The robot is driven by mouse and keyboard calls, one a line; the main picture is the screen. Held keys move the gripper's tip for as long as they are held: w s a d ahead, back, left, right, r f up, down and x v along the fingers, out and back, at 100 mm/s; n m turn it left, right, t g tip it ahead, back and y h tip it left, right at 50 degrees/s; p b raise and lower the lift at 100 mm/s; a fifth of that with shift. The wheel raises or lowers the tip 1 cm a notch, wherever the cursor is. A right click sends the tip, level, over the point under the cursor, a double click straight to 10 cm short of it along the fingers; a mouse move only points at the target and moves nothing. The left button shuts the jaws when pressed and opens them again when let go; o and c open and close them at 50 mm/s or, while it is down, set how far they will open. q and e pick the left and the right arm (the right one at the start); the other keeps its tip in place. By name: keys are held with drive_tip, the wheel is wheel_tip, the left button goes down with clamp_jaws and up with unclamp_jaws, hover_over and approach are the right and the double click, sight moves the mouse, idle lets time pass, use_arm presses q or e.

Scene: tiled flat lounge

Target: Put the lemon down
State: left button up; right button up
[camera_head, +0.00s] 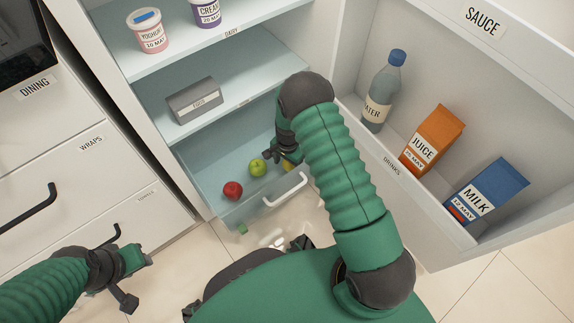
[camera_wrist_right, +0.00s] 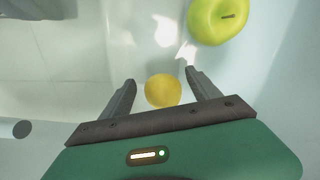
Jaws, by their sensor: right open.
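The yellow lemon (camera_wrist_right: 163,90) lies in the fridge's bottom drawer, between the spread fingers of my right gripper (camera_wrist_right: 158,88) in the wrist view. The fingers are open, with a gap on each side of the lemon. In the head view the lemon (camera_head: 288,165) is partly hidden by my right gripper (camera_head: 283,157). A green apple (camera_head: 257,167) and a red apple (camera_head: 232,190) lie to its left in the drawer (camera_head: 215,207). My left gripper (camera_head: 140,280) is at the lower left, away from the drawer; its fingers do not show clearly enough to judge.
The open fridge door at the right holds a water bottle (camera_head: 384,92), a juice carton (camera_head: 432,140) and a milk carton (camera_head: 486,190). Shelves above the drawer hold a grey box (camera_head: 194,101) and a yoghurt cup (camera_head: 147,31). A white drawer handle (camera_head: 286,191) is in front.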

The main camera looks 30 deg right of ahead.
wheel_tip(320, 180, up, 12)
drive_tip(key=p, duration=0.7)
drive_tip(key=shift+f, duration=0.2)
drive_tip(key=s+a+r+n+t, duration=0.1)
drive_tip(key=s+a+r+n, duration=0.15)
drive_tip(key=r, duration=0.35)
drive_tip(key=s+a+r+n, duration=0.2)
drive_tip(key=a+r+n, duration=0.15)
drive_tip(key=r, duration=0.25)
drive_tip(key=s+a+r+n+t, duration=0.1)
drive_tip(key=s+a+r+n, duration=0.3)
drive_tip(key=s+r+n, duration=0.4)
drive_tip(key=shift+s+a+r, duration=0.2)
drive_tip(key=shift+s+r, duration=0.1)
drive_tip(key=shift+s, duration=0.9)
